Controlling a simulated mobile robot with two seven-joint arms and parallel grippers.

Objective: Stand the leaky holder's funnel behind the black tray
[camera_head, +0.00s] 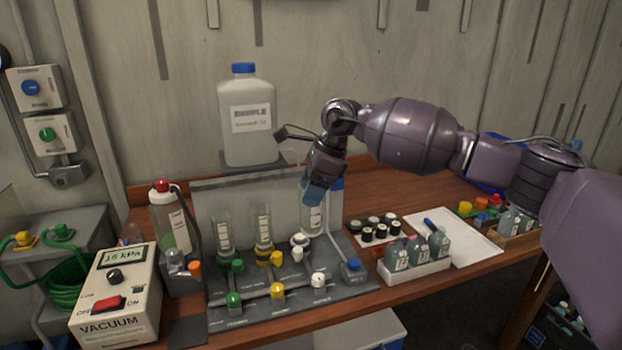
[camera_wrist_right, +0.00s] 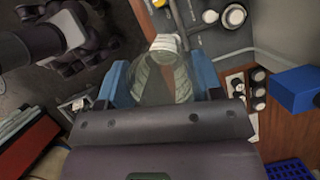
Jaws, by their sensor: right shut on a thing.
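My right gripper (camera_head: 313,190) is shut on a clear graduated funnel (camera_head: 311,219) at the white position of the dark grey manifold (camera_head: 330,288). In the right wrist view, the blue fingers (camera_wrist_right: 162,82) sit either side of the funnel (camera_wrist_right: 152,78), with a white collar (camera_wrist_right: 166,43) at its far end. The funnel stands close to the white holder base (camera_head: 299,241); I cannot tell whether they touch. Two other funnels stand upright at the green (camera_head: 222,231) and yellow (camera_head: 263,226) holders. My left gripper is out of view.
A large white bottle (camera_head: 247,120) stands behind the clear panel. The vacuum box (camera_head: 115,300) is at left, reading about 15 kPa. Black caps (camera_head: 380,232), a white rack of bottles (camera_head: 414,266) and a white sheet (camera_head: 465,240) lie right. Bare wood shows behind the caps.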

